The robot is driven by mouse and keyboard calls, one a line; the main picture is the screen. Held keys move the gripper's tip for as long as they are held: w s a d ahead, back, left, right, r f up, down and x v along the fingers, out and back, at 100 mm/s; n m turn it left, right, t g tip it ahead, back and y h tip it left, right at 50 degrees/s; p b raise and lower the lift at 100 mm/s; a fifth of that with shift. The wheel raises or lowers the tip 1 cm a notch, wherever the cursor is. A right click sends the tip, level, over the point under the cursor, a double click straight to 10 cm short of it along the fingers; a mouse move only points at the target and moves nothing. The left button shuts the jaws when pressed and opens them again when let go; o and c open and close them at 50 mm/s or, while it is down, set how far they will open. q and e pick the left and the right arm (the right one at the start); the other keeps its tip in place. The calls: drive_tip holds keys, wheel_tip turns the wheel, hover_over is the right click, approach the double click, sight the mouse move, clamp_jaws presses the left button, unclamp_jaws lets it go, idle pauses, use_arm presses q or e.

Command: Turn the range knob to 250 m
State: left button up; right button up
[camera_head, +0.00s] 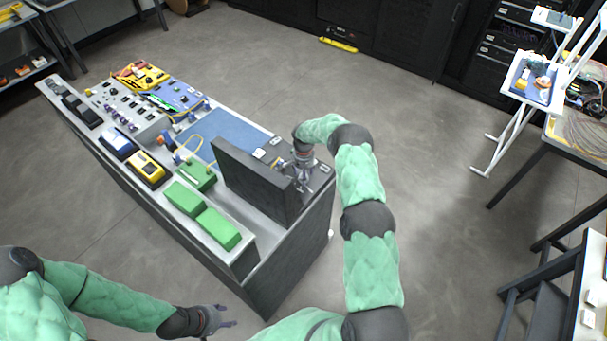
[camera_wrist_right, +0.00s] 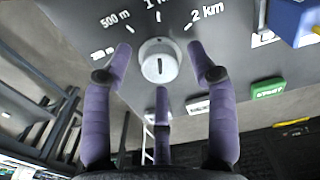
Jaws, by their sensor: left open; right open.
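The range knob (camera_wrist_right: 159,61) is a round pale grey dial on a dark grey panel in the right wrist view. Its dark slot runs roughly up and down in the picture, towards the cut-off 1 km mark. In the head view my right gripper (camera_head: 303,172) hides the knob. My left gripper (camera_head: 218,318) is open and empty.
A dark upright panel (camera_head: 250,183) stands beside my right gripper on the bench. Green boxes (camera_head: 218,229), a yellow device (camera_head: 147,168) and a blue mat (camera_head: 228,135) lie further left.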

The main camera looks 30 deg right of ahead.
drive_tip(key=shift+f, duration=0.15)
drive_tip(key=c, duration=1.1)
drive_tip(key=shift+c, duration=0.2)
drive_tip(key=n+b, duration=0.3)
drive_tip(key=b, duration=0.1)
drive_tip(key=shift+f, duration=0.15)
drive_tip(key=n+b, duration=0.2)
drive_tip(key=n, duration=0.1)
drive_tip(key=shift+n+b, duration=0.3)
drive_tip(key=shift+n, duration=0.1)
drive_tip(key=n+b, duration=0.2)
drive_tip(key=n, duration=0.2)
drive_tip(key=shift+r+n+b, duration=0.2)
drive_tip(key=shift+n+b, duration=0.45)
drive_tip(key=shift+n, duration=1.85)
